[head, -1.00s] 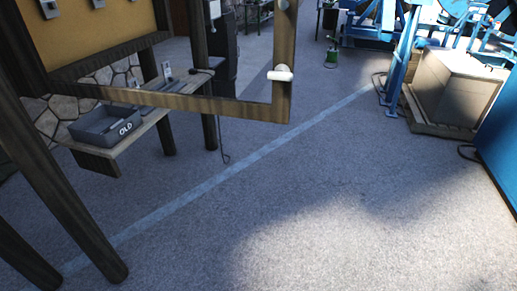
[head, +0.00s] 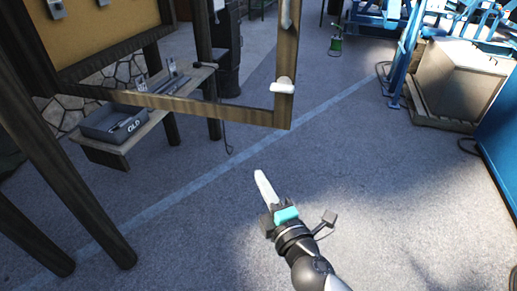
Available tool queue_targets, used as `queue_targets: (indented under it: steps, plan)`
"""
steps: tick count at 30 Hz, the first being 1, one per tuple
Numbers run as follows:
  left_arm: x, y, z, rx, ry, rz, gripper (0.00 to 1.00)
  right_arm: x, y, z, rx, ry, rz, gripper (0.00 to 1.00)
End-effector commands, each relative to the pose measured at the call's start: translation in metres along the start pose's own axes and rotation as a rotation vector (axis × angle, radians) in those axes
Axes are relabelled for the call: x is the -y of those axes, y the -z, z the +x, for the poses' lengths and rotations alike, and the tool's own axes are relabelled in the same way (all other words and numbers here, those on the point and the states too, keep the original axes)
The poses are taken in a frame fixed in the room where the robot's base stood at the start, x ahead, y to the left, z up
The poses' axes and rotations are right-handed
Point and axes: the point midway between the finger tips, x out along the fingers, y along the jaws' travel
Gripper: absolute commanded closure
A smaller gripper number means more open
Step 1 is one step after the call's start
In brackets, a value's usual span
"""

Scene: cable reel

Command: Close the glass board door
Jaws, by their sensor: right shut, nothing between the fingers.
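The glass board door (head: 205,106) is a wooden frame with a clear pane, swung open away from the yellow-brown board (head: 96,27) at the upper left. A white handle (head: 283,86) sits near the lower right corner of its frame. My right gripper (head: 261,177) is in the lower middle, pointing up, with pale fingers shut and empty. In the picture it is below the door's lower right corner and does not touch the door. My left gripper is not in view.
A wooden shelf (head: 113,147) with a grey box marked OLD (head: 100,125) stands behind the door. Dark wooden posts (head: 85,195) stand at left. A crate on a pallet (head: 455,85) and blue machinery (head: 405,40) are at right. The middle floor is clear.

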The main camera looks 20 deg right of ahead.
Motion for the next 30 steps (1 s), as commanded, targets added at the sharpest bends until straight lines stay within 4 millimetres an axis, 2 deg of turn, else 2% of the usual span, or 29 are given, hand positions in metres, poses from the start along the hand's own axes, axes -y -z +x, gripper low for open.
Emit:
queue_targets:
  steps: [13,15,22,30]
  plan:
    - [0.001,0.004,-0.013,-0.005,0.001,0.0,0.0,-0.001,0.0,0.069,0.0,0.0,0.003,1.0]
    - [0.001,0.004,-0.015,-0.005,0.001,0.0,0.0,-0.001,-0.009,0.077,0.001,0.001,-0.001,1.0]
    - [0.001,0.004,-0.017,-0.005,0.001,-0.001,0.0,0.0,-0.025,0.092,0.0,0.001,0.002,1.0]
    - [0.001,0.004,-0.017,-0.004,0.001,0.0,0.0,0.001,-0.028,0.095,0.0,0.002,0.003,1.0]
